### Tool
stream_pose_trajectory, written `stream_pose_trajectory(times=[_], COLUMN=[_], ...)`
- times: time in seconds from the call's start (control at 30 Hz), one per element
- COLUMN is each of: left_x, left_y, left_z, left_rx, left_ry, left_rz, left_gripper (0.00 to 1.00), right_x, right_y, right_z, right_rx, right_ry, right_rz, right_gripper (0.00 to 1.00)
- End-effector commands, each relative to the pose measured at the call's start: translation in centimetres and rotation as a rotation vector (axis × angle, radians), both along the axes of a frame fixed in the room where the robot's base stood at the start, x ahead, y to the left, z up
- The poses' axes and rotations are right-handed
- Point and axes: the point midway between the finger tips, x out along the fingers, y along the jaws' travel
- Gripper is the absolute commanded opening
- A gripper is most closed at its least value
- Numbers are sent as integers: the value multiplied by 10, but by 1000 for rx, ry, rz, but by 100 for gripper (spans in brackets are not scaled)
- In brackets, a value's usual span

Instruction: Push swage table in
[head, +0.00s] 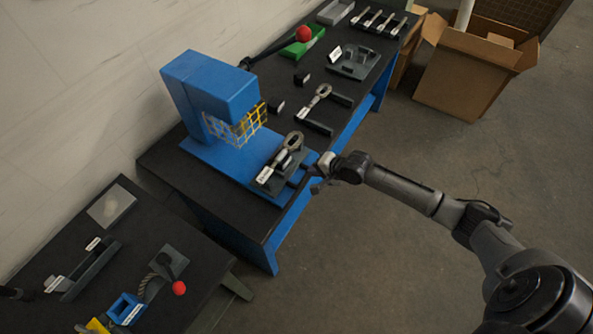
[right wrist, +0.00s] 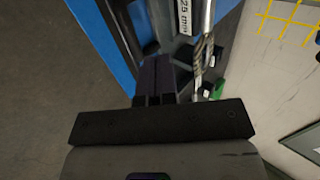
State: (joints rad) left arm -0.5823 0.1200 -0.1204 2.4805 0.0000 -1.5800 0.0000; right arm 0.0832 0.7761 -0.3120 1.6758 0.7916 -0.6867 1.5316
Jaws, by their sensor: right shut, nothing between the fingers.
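The swage table (head: 275,182) is a dark slide at the front of the blue press (head: 210,90), outside the yellow guard. A metal fitting (head: 291,142) and a labelled part lie on it. My right gripper (head: 318,178) is at the slide's outer end. In the right wrist view its fingers (right wrist: 160,76) are shut, with nothing between them, close to the slide's end. I cannot tell whether they touch it. The label and a metal rod (right wrist: 207,45) show beyond them.
A second bench at lower left holds a blue block (head: 126,308). Cardboard boxes (head: 470,65) stand at upper right. The floor right of the bench is clear.

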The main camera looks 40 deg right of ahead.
Motion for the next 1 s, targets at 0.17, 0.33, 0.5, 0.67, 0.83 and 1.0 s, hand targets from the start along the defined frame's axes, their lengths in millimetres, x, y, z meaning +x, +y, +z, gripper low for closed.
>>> stream_pose_trajectory(times=[0.17,0.33,0.5,0.67,0.83,1.0], left_x=[0,1,1,1,1,1], left_y=[1,1,1,1,0,-1], left_z=[0,0,-2,-6,-10,-13], left_rx=[4,5,5,4,0,-5], left_ry=[-1,-1,-2,-2,-2,-1], left_rz=[-2,-3,-3,-2,1,4], left_gripper=[43,43,43,43,43,43], right_x=[0,0,10,28,46,60], right_y=[0,0,3,9,15,20], right_z=[0,-1,-10,-27,-46,-59], right_rx=[2,1,2,2,1,1], right_ry=[2,1,2,0,0,0], right_rz=[-2,-1,-2,-2,-1,-2], right_gripper=[0,0,0,0,0,0])
